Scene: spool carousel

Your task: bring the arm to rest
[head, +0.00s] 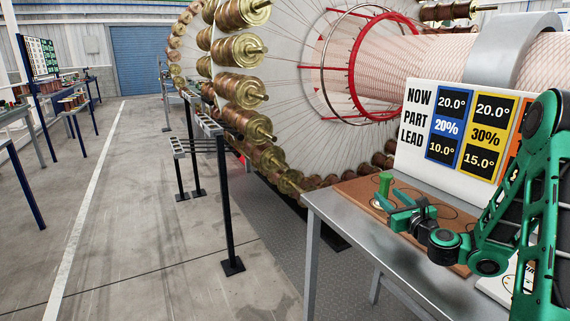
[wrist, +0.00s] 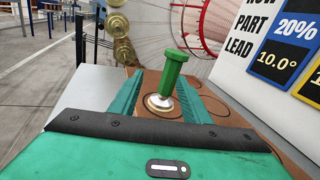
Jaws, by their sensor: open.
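My gripper (head: 406,212) is at the end of my green arm, low over the brown board on the metal table. It is open, and in the wrist view its two green fingers (wrist: 160,98) stand left and right of a green-handled piece (wrist: 173,72). This piece has a pale, rounded foot on a brass-coloured disc on the board. In the head view the green piece (head: 385,184) stands upright just beyond the fingers. I cannot tell whether either finger touches it.
The brown board (head: 350,188) lies on the metal table (head: 335,211). A sign (head: 415,148) with coloured panels stands behind it. The large spool wheel (head: 290,75) fills the back. A black post stand (head: 228,205) is left of the table. The floor (head: 130,200) further left is clear.

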